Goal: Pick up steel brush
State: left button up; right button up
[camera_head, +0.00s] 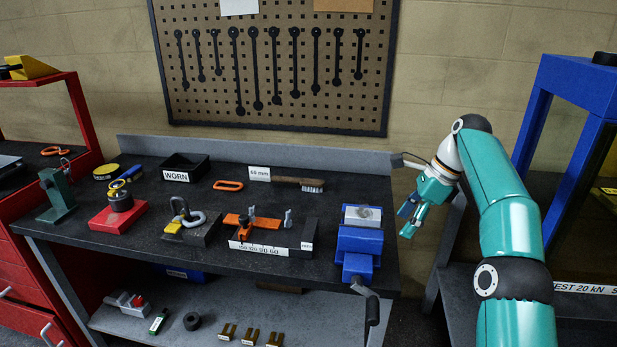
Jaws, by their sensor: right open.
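The steel brush (297,182) lies on the dark workbench top near the back, beside a small white label. It has a brown handle to the left and pale bristles at its right end. My left gripper is not in view.
A blue vise (358,245) stands at the bench's front right, close to my right gripper. A measuring block (272,248), a red-based tool (119,212) and a black WORN bin (185,168) stand on the bench. A blue frame (573,90) rises at the right.

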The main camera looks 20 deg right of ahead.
aim_at(315, 185)
jog(key=u, duration=0.05)
jog(key=i, duration=1.5)
